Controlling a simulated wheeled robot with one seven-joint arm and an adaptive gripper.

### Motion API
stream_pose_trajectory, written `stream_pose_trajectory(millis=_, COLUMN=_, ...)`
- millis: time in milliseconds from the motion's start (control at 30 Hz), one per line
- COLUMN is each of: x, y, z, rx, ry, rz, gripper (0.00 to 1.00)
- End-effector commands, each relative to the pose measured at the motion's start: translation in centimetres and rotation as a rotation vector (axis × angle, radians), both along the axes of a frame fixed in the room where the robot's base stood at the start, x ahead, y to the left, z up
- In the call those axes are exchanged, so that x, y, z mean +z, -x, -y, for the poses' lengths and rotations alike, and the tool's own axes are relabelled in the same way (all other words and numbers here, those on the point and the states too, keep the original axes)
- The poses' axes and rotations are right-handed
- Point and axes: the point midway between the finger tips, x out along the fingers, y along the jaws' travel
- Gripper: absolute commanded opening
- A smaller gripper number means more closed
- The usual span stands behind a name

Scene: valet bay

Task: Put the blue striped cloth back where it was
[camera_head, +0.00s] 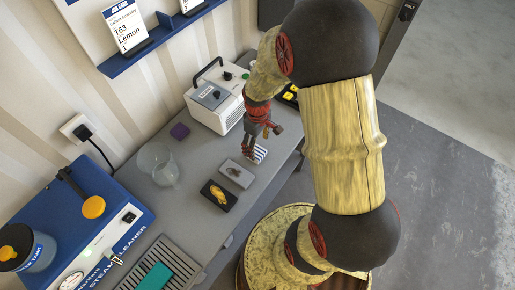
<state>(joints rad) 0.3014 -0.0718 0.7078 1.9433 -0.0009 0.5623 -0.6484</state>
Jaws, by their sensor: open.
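The blue striped cloth (260,153) is a small white-and-blue folded piece on the grey bench near its front edge. My gripper (260,143) is open just above and beside it, with dark red and black fingers. The fingers partly cover the cloth, and I cannot tell whether they touch it. A pale grey tray or pad (229,178) with a dark item on it lies just left of the cloth. A black tray (213,202) with a yellow item on it lies further left and nearer the front edge.
The white machine (209,117) stands behind my gripper. A clear jug (158,160) and a purple block (180,131) stand at the back. The blue steam cleaner (130,230) and a grate (183,265) with a teal item (155,277) are at the left. The bench (190,180) is clear mid-left.

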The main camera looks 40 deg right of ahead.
Motion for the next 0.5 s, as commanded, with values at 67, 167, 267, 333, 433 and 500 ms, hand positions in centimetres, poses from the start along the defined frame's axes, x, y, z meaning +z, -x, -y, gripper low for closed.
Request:
stream_pose_trajectory(millis=67, x=2.0, y=-0.1, z=0.0, rx=0.0, ry=0.001, rz=0.005, gripper=0.69)
stream_pose_trajectory(millis=167, x=3.8, y=-0.1, z=0.0, rx=0.0, ry=0.001, rz=0.005, gripper=0.69)
stream_pose_trajectory(millis=267, x=5.2, y=-0.1, z=0.0, rx=0.0, ry=0.0, rz=0.002, gripper=0.69)
stream_pose_trajectory(millis=333, x=6.0, y=0.0, z=0.0, rx=0.0, ry=0.0, rz=0.002, gripper=0.69)
stream_pose_trajectory(millis=433, x=6.7, y=0.0, z=0.0, rx=0.0, ry=0.0, rz=0.002, gripper=0.69)
stream_pose_trajectory(millis=500, x=7.6, y=0.0, z=-0.3, rx=-0.004, ry=0.003, rz=0.01, gripper=0.69)
